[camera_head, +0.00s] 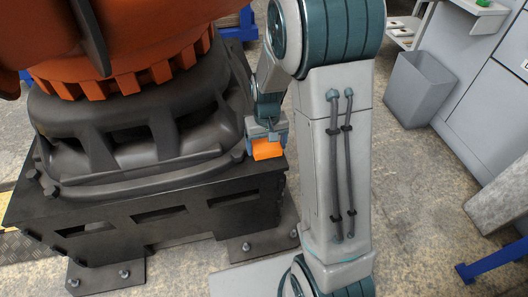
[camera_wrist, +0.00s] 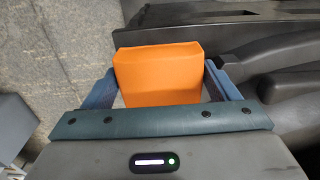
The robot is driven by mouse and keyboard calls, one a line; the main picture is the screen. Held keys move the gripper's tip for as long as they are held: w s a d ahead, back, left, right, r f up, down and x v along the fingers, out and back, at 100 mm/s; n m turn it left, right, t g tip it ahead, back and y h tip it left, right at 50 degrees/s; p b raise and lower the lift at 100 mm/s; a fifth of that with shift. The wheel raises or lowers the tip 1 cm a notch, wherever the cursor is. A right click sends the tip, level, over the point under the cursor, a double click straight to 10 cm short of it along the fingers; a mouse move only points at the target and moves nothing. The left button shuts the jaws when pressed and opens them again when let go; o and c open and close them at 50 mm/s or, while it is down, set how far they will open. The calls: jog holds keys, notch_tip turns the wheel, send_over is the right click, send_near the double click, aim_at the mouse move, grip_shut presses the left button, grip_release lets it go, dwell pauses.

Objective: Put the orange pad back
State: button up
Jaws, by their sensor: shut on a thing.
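The orange pad (camera_wrist: 158,72) is a block with rounded edges. In the wrist view it sits between the two fingers of my gripper (camera_wrist: 160,88), which is shut on it. In the head view the orange pad (camera_head: 267,149) shows just below my gripper (camera_head: 266,138), beside the right corner of a black machine base. I cannot tell whether the pad touches the base. Part of the pad is hidden behind my gripper.
The black machine base (camera_head: 160,205) with an orange upper body (camera_head: 150,50) fills the left. A grey bin (camera_head: 418,88) and grey cabinets (camera_head: 490,110) stand at the right. A blue frame piece (camera_head: 492,262) is at lower right. Concrete floor (camera_head: 420,200) between them is clear.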

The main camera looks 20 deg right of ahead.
aim_at(264, 141)
jog(key=w+f, duration=0.2)
jog(key=w, duration=0.1)
jog(key=shift+f+b, duration=1)
jog(key=shift+f, duration=0.9)
jog(key=shift+f, duration=0.1)
jog(key=shift+f, duration=0.15)
jog(key=o, duration=1)
jog(key=shift+c, duration=0.2)
